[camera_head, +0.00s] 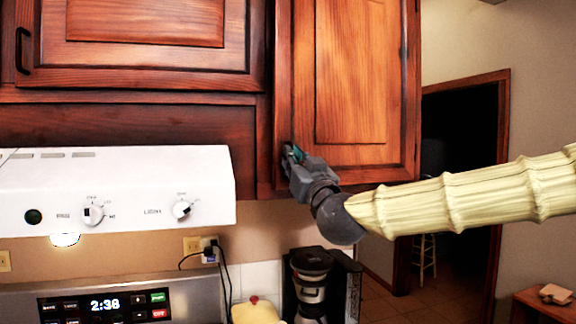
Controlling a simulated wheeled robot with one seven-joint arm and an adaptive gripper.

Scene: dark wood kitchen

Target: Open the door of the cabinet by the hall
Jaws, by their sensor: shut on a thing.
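The wooden cabinet door (352,70) by the hall doorway hangs at the upper middle, with a lighter raised panel. My gripper (291,155) is at the door's lower left corner, shut on what seems to be its handle. The handle itself is hidden by the fingers. My arm comes in from the right, below the door. The door looks closed or nearly closed; I cannot tell whether there is a gap at its edge.
Another cabinet door (145,40) with a dark handle (22,50) is at left. A white range hood (120,190) juts out below it. A coffee maker (311,280) stands under my gripper. The dark hall doorway (460,150) is at right.

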